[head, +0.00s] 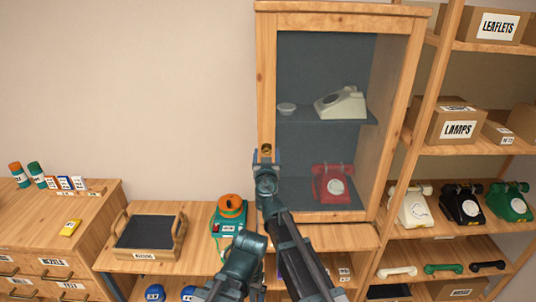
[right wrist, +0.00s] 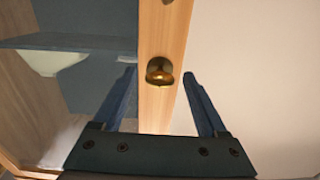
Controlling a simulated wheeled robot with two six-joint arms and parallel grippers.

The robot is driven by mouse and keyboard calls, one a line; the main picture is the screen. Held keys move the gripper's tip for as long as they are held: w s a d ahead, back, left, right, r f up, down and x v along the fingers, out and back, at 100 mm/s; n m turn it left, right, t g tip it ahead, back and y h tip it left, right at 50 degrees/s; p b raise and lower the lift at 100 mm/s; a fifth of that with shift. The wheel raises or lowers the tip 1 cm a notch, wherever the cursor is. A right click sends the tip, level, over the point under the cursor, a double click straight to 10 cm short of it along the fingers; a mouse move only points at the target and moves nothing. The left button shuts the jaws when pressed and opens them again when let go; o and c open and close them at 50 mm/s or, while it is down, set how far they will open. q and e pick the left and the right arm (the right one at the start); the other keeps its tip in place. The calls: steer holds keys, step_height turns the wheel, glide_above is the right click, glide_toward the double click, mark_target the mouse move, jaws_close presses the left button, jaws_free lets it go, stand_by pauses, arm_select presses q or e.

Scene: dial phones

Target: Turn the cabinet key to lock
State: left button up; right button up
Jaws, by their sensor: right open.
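The wooden cabinet (head: 265,90) has a glazed front with a small brass key (head: 266,149) on its left upright. The key (right wrist: 160,72) also shows in the right wrist view as a rounded brass piece on the wooden strip. My right gripper (head: 266,157) is at the key, which shows just above its fingers in the head view. In the right wrist view the gripper (right wrist: 159,77) is open, one finger on each side of the key, with gaps visible. Nothing is held. My left gripper does not show clearly in either view.
Open shelves (head: 435,110) with boxes and phones stand to the right. A tray (head: 150,235) and an orange-topped teal device (head: 229,216) sit on the lower counter.

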jaws_close()
stand_by(0.3)
steer(key=shift+n, duration=0.3)
steer(key=n, duration=0.3)
steer(key=shift+n, duration=0.4)
steer(key=n, duration=0.4)
steer(key=shift+n, duration=0.3)
steer(key=n, duration=0.4)
steer(key=shift+n, duration=2.4)
